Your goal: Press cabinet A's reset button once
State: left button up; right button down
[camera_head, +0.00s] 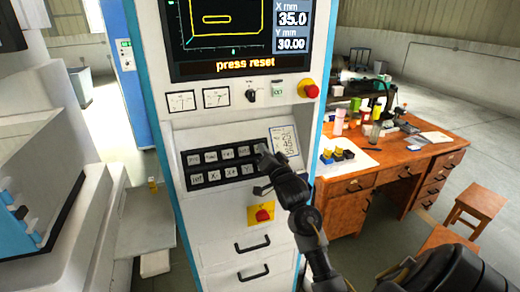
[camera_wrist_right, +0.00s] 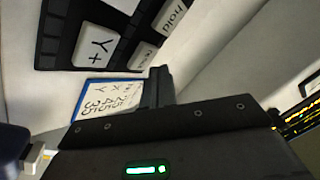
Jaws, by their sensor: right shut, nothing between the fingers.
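The control cabinet (camera_head: 215,130) stands in front of me, and its screen (camera_head: 245,35) reads "press reset". Its black keypad (camera_head: 215,165) has two rows of pale keys. My right gripper (camera_head: 264,160) is shut and empty at the right end of the keypad, hiding the keys there. In the right wrist view the shut fingers (camera_wrist_right: 159,84) point toward the keypad. Contact cannot be told. My left gripper is out of view.
A number card (camera_head: 286,142) is right of the keypad. A red knob (camera_head: 308,88) sits above, and a red switch on a yellow plate (camera_head: 262,214) below. A cluttered wooden desk (camera_head: 405,155) stands at right, with stools. A large machine is at left.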

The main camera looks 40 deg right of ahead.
jog(key=shift+w+d+f, duration=0.2)
jog(key=shift+w+f, duration=0.25)
jog(key=shift+w, duration=0.15)
dwell(1.5)
dwell(0.3)
jog(key=shift+s+a+r+p, duration=0.1)
jog(key=shift+s+r+p, duration=0.3)
jog(key=shift+p, duration=0.2)
jog(key=shift+s+a+r, duration=0.1)
jog(key=shift+s, duration=0.15)
jog(key=s+r+p, duration=0.1)
jog(key=s+p, duration=0.1)
jog(key=s+a+r+p, duration=0.1)
jog(key=r+p, duration=0.1)
jog(key=p, duration=0.1)
jog(key=shift+s+a, duration=0.2)
jog(key=shift+s, duration=0.15)
